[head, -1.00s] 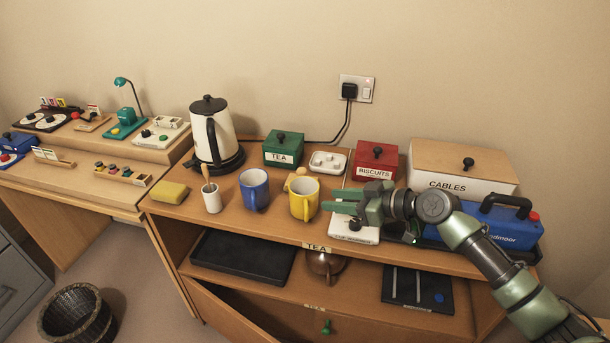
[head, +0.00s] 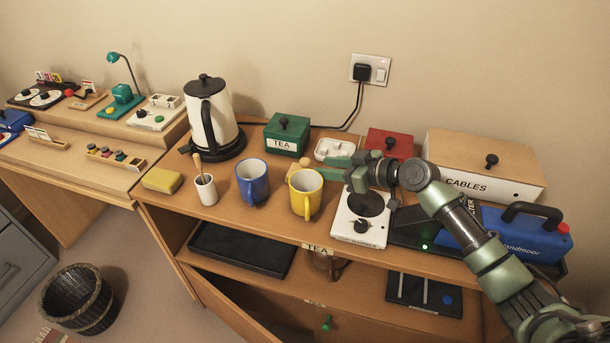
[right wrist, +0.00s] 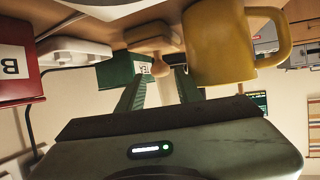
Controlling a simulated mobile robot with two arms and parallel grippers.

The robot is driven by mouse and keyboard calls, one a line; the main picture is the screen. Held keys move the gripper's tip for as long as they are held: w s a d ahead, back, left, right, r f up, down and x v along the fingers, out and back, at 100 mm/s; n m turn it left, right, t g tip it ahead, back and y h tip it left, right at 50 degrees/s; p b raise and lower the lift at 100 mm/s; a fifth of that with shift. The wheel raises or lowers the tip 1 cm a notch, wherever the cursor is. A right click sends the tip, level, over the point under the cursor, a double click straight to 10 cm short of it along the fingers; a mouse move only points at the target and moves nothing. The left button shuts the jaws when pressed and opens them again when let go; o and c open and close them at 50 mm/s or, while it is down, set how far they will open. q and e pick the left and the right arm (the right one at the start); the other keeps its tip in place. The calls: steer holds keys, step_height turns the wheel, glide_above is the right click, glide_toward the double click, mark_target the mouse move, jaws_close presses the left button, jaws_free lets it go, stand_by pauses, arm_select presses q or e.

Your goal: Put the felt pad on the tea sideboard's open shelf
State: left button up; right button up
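No thing in view is plainly a felt pad. A small wooden block with a round knob (right wrist: 155,38) shows ahead of my right fingers in the right wrist view; in the head view its knob (head: 304,162) peeks out behind the yellow mug (head: 305,197). I cannot tell if it is the pad. My right gripper (head: 332,169) is open and empty above the sideboard top, right of the yellow mug; its two green fingers are apart in the right wrist view (right wrist: 160,82). The sideboard's open shelf (head: 340,287) is below the TEA label. My left gripper is not in view.
On top stand a blue mug (head: 251,184), kettle (head: 218,120), yellow block (head: 162,180), white hotplate (head: 361,226), green TEA box (head: 287,137) and blue case (head: 510,232).

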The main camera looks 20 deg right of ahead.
steer(key=shift+b+x, duration=0.65)
steer(key=shift+x, duration=2.1)
steer(key=shift+d, duration=0.1)
jaws_close()
